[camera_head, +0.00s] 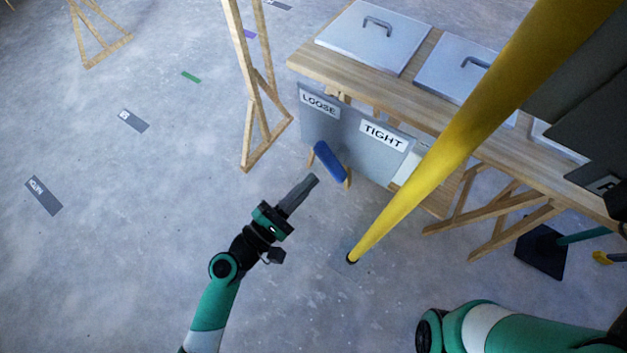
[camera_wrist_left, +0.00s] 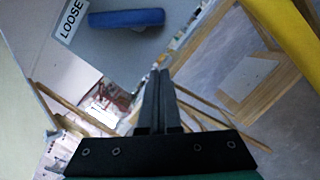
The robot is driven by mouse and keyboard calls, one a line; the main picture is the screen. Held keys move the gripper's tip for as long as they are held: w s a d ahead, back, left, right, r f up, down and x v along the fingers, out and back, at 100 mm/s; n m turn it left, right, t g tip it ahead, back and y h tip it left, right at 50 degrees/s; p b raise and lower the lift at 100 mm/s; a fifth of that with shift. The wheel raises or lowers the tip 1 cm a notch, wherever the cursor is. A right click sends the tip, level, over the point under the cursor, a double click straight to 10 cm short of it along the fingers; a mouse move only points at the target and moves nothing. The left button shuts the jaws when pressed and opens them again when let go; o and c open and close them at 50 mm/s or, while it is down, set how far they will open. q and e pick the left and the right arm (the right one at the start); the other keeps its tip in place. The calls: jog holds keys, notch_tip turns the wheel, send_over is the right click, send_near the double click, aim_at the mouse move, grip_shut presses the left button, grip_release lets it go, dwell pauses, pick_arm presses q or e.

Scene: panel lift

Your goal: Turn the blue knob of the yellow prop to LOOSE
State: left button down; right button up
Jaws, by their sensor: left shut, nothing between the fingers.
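The blue knob (camera_head: 328,162) is a bar in front of a grey panel (camera_head: 340,140), slanting from upper left to lower right. The panel carries a LOOSE label (camera_head: 320,103) at left and a TIGHT label (camera_head: 384,136) at right. The yellow prop (camera_head: 450,150) is a long pole running diagonally right of the knob. My left gripper (camera_head: 313,180) is shut and empty, its tips just below the knob in the head view. In the left wrist view the knob (camera_wrist_left: 127,19) lies above and left of the shut fingers (camera_wrist_left: 160,74), apart from them. My right gripper is out of view.
A wooden bench (camera_head: 310,62) with grey handled lids (camera_head: 360,38) stands behind the panel. Wooden trestle legs (camera_head: 500,215) are at right, and a wooden frame (camera_head: 250,110) stands left of the bench. The floor at left is mostly open, with flat labels (camera_head: 43,196).

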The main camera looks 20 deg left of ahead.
pick_arm(q)
jog(key=v, duration=0.9)
jog(key=shift+r, duration=0.2)
jog(key=shift+s+d+p, duration=0.1)
jog(key=shift+d+p, duration=0.05)
jog(key=shift+p, duration=0.15)
